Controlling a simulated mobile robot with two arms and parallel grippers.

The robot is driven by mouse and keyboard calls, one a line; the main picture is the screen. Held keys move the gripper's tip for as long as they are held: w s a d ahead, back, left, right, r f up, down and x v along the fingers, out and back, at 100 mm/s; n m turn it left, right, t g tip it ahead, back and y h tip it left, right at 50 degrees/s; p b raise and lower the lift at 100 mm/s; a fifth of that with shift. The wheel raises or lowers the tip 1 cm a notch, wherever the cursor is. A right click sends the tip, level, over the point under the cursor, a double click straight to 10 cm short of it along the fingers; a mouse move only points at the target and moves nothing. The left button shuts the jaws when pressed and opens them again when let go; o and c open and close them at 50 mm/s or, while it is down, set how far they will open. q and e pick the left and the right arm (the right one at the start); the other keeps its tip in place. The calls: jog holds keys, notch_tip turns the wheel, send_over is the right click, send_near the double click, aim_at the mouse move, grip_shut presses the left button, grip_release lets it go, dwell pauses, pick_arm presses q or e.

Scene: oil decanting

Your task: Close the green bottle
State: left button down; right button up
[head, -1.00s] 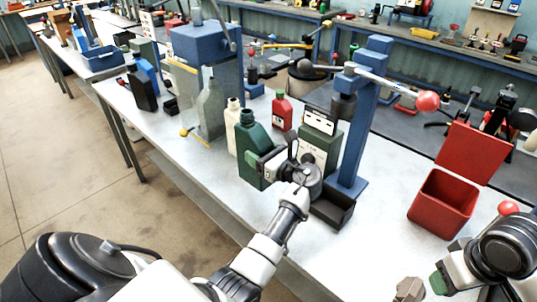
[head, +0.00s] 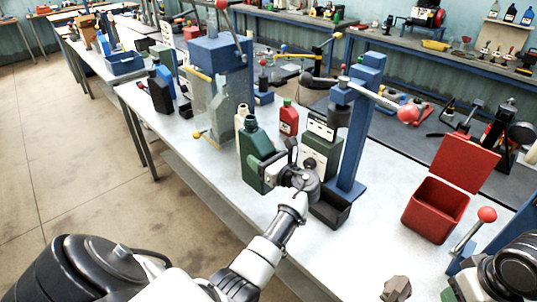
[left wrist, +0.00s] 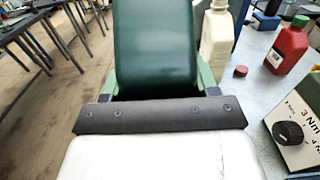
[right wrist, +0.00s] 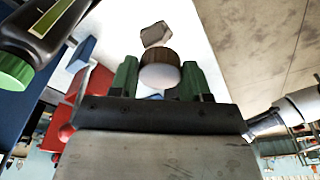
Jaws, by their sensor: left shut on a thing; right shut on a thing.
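The green bottle (head: 256,155) stands upright on the workbench, its neck at the top left. My left gripper (head: 274,166) is shut on its body from the near right side. The bottle's green side fills the upper middle of the left wrist view (left wrist: 155,45), between the fingers. My right gripper (right wrist: 160,85) is shut on a small round cap (right wrist: 159,62) with a brown ribbed rim and a pale face. In the head view my right arm is at the lower right corner, well away from the bottle, and the cap does not show there.
A cream bottle (head: 243,115) and a red bottle (head: 289,118) stand behind the green one. A green meter box (head: 320,150) and a blue press (head: 358,130) are to its right. An open red bin (head: 436,209) and a red-knobbed lever (head: 487,214) stand nearer my right arm.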

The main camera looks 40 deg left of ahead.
pick_arm(q)
jog(key=shift+r, duration=0.25)
jog(key=shift+s+d+f, duration=0.1)
pick_arm(e)
jog(key=shift+d, duration=0.1)
